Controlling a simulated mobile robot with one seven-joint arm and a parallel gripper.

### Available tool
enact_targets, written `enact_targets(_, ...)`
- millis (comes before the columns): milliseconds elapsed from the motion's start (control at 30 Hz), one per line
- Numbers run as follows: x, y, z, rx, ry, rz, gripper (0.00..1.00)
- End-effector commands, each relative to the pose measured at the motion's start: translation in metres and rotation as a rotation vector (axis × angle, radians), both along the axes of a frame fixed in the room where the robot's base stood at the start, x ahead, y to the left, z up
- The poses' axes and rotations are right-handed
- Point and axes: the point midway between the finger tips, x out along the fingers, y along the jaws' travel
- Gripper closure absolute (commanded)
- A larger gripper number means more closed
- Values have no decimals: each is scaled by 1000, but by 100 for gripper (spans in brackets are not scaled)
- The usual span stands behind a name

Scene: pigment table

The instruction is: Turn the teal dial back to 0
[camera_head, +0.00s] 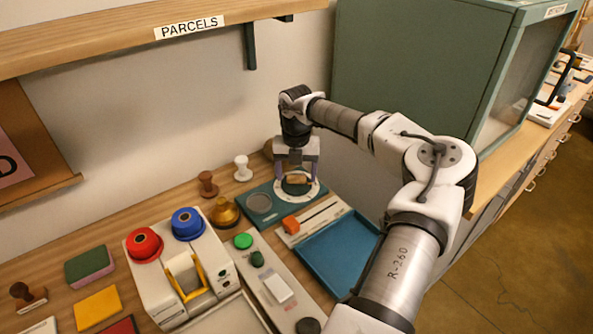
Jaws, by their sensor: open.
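A teal panel (277,206) lies on the wooden table near the wall, left of centre. At its right end is a round pale dial face (307,191) with a tan knob (298,180) in its middle. My gripper (296,176) points down over this dial, its fingers open on the left and right of the knob. I cannot tell whether the fingers touch it. The dial's marks and its pointer setting are too small and partly hidden to read.
An orange slider (291,225) on a pale strip and a blue tray (337,254) lie in front of the panel. A white box with red (144,244) and blue (187,223) knobs, a brass bell (223,212) and stamps stand left. A green cabinet (415,75) rises right.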

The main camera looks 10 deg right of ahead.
Motion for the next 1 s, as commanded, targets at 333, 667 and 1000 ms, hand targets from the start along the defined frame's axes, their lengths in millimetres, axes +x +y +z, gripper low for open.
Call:
enact_targets(333, 0, 0, 0, 0, 0, 0, 54)
enact_targets(667, 0, 0, 1, 1, -1, 9, 74)
enact_targets(1000, 1, 0, 0, 0, -2, 153, 74)
